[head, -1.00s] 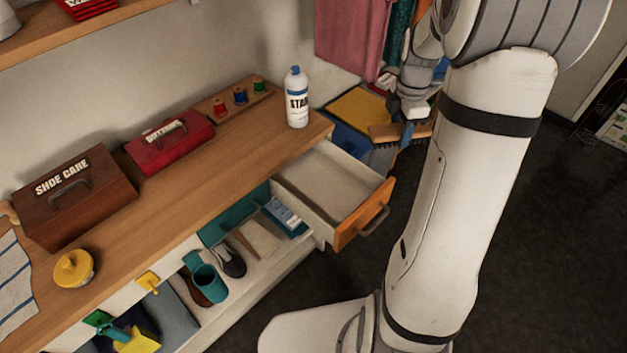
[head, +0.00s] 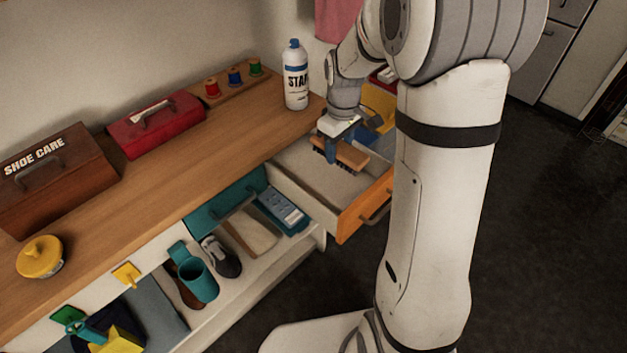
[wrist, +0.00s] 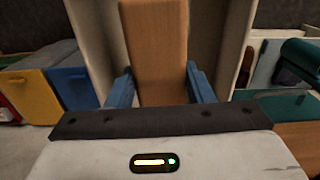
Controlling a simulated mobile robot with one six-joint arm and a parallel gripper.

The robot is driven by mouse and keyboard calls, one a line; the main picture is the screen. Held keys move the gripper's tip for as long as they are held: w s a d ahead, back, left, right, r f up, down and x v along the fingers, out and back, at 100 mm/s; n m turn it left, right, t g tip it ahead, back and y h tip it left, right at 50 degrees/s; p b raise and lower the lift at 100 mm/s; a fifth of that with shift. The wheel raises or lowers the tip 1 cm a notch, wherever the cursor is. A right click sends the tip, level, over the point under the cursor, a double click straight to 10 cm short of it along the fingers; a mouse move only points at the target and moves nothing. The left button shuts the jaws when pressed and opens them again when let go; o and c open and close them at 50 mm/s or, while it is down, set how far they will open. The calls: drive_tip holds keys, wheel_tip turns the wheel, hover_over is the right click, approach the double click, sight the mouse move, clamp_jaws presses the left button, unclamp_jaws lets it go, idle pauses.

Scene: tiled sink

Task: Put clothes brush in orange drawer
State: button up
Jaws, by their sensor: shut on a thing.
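The clothes brush (head: 348,157) has a wooden back and dark bristles facing down. My gripper (head: 333,150) is shut on it, with blue fingers on both sides of the wooden back. In the wrist view the brush (wrist: 155,50) sits between the two fingers (wrist: 158,88). The orange drawer (head: 362,207) is pulled open at the right end of the bench, with a pale, bare floor showing. In the head view the brush is over the drawer's opening, toward its far side. Whether it touches the drawer floor I cannot tell.
A white starch bottle (head: 296,75) stands on the bench corner close to my gripper. A red box (head: 153,120) and a shoe care box (head: 48,180) stand farther left. A shelf below holds a teal tray (head: 282,212) and shoes. Dark floor right of the drawer is clear.

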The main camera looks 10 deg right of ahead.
sight(335, 186)
drive_tip(key=shift+a+f, duration=0.25)
drive_tip(key=shift+f, duration=0.25)
wheel_tip(335, 186, down, 9)
drive_tip(key=shift+s+f, duration=0.1)
drive_tip(key=shift+f, duration=0.05)
drive_tip(key=shift+f+b, duration=0.1)
drive_tip(key=shift+b, duration=0.2)
drive_tip(key=shift+f, duration=0.15)
drive_tip(key=o, duration=1)
drive_tip(key=shift+o, duration=0.2)
